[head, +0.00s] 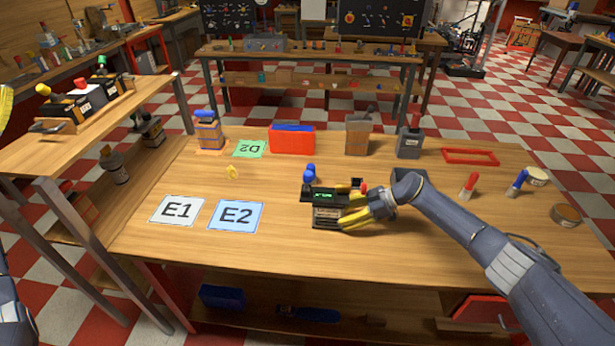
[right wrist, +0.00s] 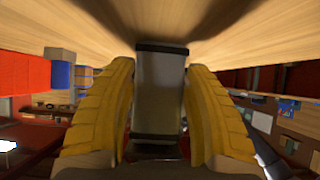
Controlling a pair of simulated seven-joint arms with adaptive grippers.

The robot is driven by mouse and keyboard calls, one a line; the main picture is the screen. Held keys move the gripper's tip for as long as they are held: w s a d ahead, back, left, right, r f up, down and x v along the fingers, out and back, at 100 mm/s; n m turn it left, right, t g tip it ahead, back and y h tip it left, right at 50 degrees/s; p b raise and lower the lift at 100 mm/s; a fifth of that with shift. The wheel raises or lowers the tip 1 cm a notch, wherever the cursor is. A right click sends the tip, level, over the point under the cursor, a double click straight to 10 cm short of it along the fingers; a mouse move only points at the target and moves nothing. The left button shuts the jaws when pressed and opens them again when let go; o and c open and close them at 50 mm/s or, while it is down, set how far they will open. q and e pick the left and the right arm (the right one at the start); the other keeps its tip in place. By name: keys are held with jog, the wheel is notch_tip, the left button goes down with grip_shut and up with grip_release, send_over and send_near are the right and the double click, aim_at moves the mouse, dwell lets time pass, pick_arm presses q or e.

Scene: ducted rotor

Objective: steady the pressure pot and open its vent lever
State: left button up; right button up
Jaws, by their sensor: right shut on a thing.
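A dark, boxy device with a small green display (head: 324,196) stands at the middle of the table, with a red knob or lever tip beside it. I take it for the pressure pot, but cannot tell for sure. My right gripper (head: 350,217) reaches it from the right, its yellow fingers at its right side. In the right wrist view, the fingers are shut on a grey block with dark end bands (right wrist: 160,92), one finger on each side. Only a yellow sliver that looks like my left gripper (head: 5,105) shows at the left edge; its jaws are hidden.
Cards E1 (head: 176,209) and E2 (head: 236,216) lie at the left front. A blue knobbed piece (head: 309,174) stands just behind the device. A red box (head: 292,139) and a grey canister with red handle (head: 409,143) stand at the back. The front right is crossed by my arm.

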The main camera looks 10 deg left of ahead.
pick_arm(q)
jog(key=w+d+f+m+g+h, duration=0.1)
jog(key=w+d+m+g+h, duration=0.5)
jog(key=d, duration=0.6)
jog(key=w+d+f+m+g+h, duration=0.1)
jog(key=w+d+m+g+h, duration=0.3)
jog(key=w+d+m, duration=0.6)
jog(key=m+g+y, duration=0.5)
jog(key=m+g, duration=1.2)
jog(key=m, duration=0.2)
send_over(305, 172)
jog(key=w+a, duration=0.3)
notch_tip(305, 172, down, 15)
jog(key=s+d+f+m+y, duration=0.1)
jog(key=f+y, duration=0.1)
jog(key=f, duration=0.3)
jog(key=s+d+f+m+y, duration=0.1)
jog(key=f+y, duration=0.1)
jog(key=f, duration=0.3)
jog(key=s+d+f+m+g+y, duration=0.1)
jog(key=f+m+y, duration=0.1)
jog(key=f, duration=0.4)
jog(key=shift+d, duration=0.4)
grip_shut()
